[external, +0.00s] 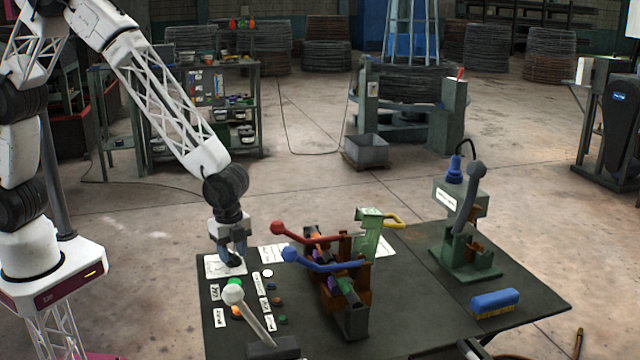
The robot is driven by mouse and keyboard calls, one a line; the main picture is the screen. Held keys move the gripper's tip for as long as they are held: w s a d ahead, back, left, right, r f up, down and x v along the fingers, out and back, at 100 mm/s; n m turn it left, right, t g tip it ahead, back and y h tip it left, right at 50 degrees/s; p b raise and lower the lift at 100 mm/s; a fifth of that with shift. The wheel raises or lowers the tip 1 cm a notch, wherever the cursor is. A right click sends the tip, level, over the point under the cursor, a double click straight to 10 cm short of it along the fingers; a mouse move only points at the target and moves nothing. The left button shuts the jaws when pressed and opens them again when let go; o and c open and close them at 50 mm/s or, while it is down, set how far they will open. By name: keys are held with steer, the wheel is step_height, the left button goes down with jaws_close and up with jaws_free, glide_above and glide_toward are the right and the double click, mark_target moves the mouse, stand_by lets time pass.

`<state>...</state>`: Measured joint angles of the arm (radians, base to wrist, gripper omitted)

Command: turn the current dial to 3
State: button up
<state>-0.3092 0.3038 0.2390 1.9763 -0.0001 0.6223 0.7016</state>
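My gripper (232,258) points straight down at the left back corner of the dark table, over a white card (213,268). A dark round shape under the fingers looks like the current dial, but the fingers cover most of it. The dial's pointer and numbers are too small to read. I cannot tell whether the fingers are closed on the dial or only around it.
A white-knobbed lever (250,312) stands in front of the gripper, among small labels and coloured buttons. To the right are red (300,236) and blue (330,266) handled levers, a green clamp (368,235), a grey-green machine (462,225) and a blue brush (495,301).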

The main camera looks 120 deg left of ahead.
jaws_close()
steer(key=shift+n, duration=0.4)
steer(key=n, duration=0.8)
stand_by(0.5)
jaws_free()
steer(key=shift+r, duration=0.1)
